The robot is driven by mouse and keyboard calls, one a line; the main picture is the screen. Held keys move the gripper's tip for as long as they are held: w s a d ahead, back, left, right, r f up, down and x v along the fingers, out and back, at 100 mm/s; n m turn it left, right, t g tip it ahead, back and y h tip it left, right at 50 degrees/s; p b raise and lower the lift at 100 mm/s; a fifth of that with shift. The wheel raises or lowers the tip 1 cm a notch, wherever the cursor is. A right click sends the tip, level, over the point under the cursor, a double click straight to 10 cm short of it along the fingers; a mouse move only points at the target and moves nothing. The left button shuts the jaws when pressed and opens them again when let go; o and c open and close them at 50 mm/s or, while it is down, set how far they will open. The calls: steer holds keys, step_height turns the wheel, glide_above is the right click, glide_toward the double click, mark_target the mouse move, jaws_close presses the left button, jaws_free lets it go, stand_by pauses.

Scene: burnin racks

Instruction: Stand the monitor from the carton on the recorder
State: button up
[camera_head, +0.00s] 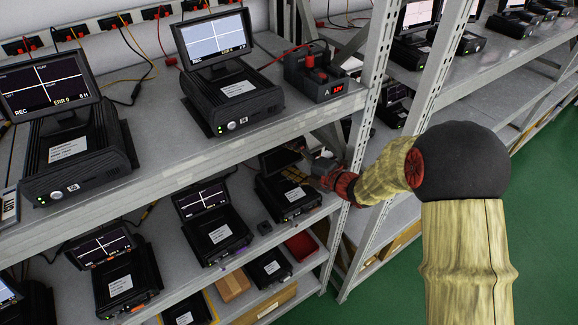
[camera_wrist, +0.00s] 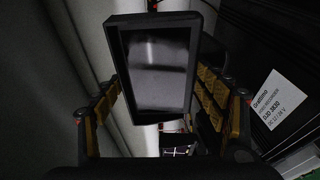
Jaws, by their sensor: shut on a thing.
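My gripper (camera_head: 300,172) reaches into the middle shelf from the right. It is shut on a small black monitor (camera_head: 279,160), whose screen is dark. In the wrist view the monitor (camera_wrist: 157,68) stands between the yellow-padded fingers, slightly tilted, its screen facing the camera. A black recorder (camera_head: 284,198) with a white label lies on the shelf just below the gripper. Its labelled top (camera_wrist: 260,60) shows at the right of the wrist view. The monitor is over or behind the recorder's rear; whether they touch is hidden.
A recorder with a lit monitor (camera_head: 201,200) stands left of this one. A small dark block (camera_head: 264,228) lies between them. The rack post (camera_head: 372,90) is close to my arm. A brown carton (camera_head: 268,306) and a red tray (camera_head: 301,244) sit on the lower shelf.

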mark_target(287, 166)
steer(key=shift+w+f, duration=0.35)
steer(key=shift+f, duration=1.45)
steer(key=shift+f, duration=0.1)
steer(key=o, duration=2.1)
steer(key=shift+f, duration=0.1)
